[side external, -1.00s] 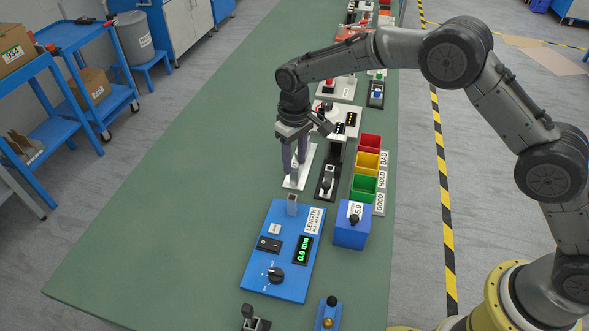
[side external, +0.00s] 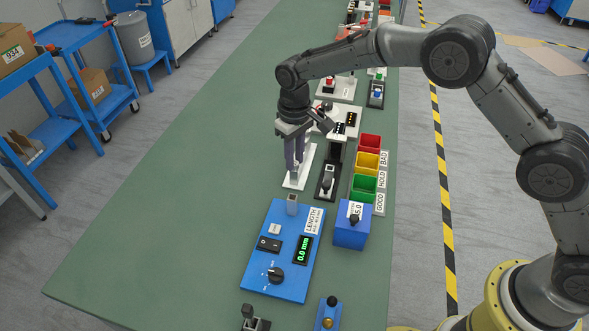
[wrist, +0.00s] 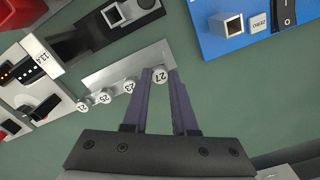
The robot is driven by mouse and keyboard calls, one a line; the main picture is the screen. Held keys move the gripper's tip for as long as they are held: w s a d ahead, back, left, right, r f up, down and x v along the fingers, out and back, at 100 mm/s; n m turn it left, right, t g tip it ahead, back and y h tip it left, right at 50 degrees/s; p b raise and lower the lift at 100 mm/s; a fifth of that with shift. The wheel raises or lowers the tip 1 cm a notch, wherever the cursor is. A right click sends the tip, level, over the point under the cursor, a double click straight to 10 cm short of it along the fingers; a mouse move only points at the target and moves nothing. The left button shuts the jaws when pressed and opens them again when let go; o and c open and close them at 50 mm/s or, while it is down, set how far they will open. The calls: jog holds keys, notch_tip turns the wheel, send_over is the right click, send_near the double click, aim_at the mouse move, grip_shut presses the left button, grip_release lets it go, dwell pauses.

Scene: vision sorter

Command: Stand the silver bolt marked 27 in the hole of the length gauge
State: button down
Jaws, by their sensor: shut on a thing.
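My gripper (side external: 294,167) is shut on the silver bolt marked 27 (wrist: 159,74), whose round numbered head shows between the fingertips in the wrist view. The bolt is at the near end of a pale rack (side external: 293,185); whether it is still seated there is hidden. Other bolts marked 25 (wrist: 130,86), 23 (wrist: 105,96) and 21 (wrist: 83,106) stand in a row beside it. The length gauge (side external: 255,260) is a blue box with a grey square socket (side external: 292,205) at its far edge and a display reading 0.0 mm. The socket also shows in the wrist view (wrist: 228,27).
Red, yellow and green bins (side external: 365,187) labelled BAD, HOLD and GOOD stand to the right. A blue block (side external: 350,232) with a black knob sits right of the gauge. A black fixture (side external: 327,183) stands right of the rack. The green bench left of the gauge is clear.

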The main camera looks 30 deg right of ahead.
jog(key=shift+r, duration=2.8)
jog(key=s+a+r, duration=0.5)
jog(key=s+r, duration=0.1)
jog(key=s, duration=0.2)
jog(key=shift+s+a+f, duration=0.1)
jog(key=shift+a+f, duration=0.05)
jog(key=shift+f, duration=1.3)
jog(key=shift+s+a+f, duration=0.1)
jog(key=shift+f, duration=1.35)
jog(key=shift+f, duration=1.75)
jog(key=shift+c, duration=1.1)
grip_release()
